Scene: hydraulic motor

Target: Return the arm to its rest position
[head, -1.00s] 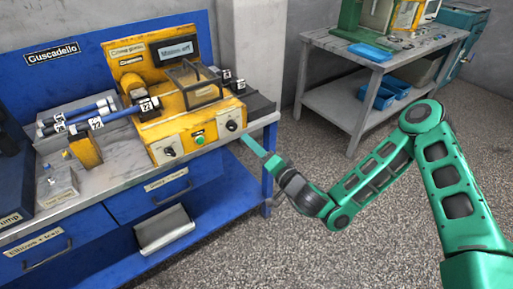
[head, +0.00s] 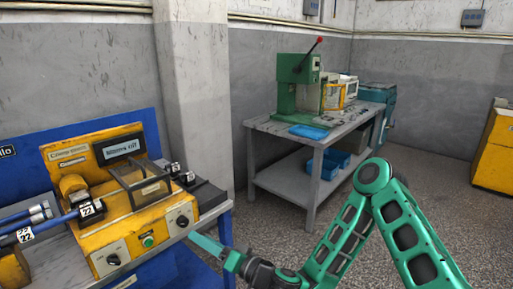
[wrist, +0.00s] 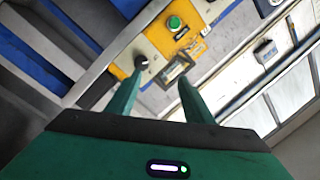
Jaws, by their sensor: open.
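My arm (head: 338,238) is green and bent, with its elbow high at the right of the head view. It reaches left toward the front right corner of the blue workbench. My gripper (head: 205,243) is beside the yellow machine (head: 130,213), near the bench's edge. In the wrist view my gripper (wrist: 155,95) shows two green fingers spread apart with nothing between them. The yellow machine's green button (wrist: 174,23) and a black knob (wrist: 141,62) show beyond the fingers. I cannot tell whether the gripper touches anything.
A grey table (head: 262,124) with a green press (head: 296,85) and blue trays (head: 308,132) stands at the back. A yellow cabinet (head: 493,150) is at the far right. Speckled floor (head: 440,180) is clear between the table and cabinet. Blue cylinders (head: 45,228) lie on the bench.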

